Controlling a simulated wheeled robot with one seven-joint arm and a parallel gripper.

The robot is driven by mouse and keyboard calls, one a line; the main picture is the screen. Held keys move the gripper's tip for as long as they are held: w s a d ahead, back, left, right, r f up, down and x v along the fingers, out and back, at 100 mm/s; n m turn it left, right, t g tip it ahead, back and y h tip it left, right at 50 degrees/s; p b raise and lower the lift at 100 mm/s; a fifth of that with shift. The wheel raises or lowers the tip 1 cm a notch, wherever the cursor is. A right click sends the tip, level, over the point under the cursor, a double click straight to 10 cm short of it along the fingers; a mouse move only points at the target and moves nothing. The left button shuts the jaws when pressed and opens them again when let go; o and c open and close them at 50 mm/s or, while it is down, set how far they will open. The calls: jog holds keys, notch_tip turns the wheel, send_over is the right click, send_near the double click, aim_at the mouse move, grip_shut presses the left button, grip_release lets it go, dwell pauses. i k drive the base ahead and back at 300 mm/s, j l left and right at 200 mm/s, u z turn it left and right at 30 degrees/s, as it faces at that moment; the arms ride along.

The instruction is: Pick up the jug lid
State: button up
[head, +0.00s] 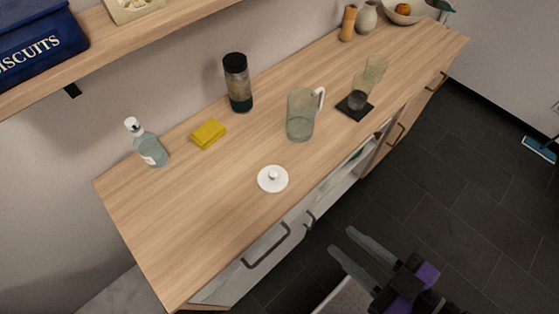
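The jug lid (272,179) is a round white disc with a small knob on top. It lies flat on the wooden counter near its front edge. The glass jug (300,115) with a white handle stands open behind it and to the right. My gripper (354,246) is in front of the counter, over the floor, below and to the right of the lid. Its two grey fingers are spread apart with nothing between them. It is clear of the lid.
On the counter (160,245) are a yellow sponge (208,134), a soap bottle (147,145), a dark-capped jar (238,83), and glasses (360,91) by a black coaster (354,110). A shelf with a blue biscuit tin (38,42) overhangs the back left. Counter around the lid is clear.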

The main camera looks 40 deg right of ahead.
aim_at(271, 179)
jog(key=j, duration=1.05)
jog(key=i+j+z, duration=0.1)
jog(key=j, duration=0.95)
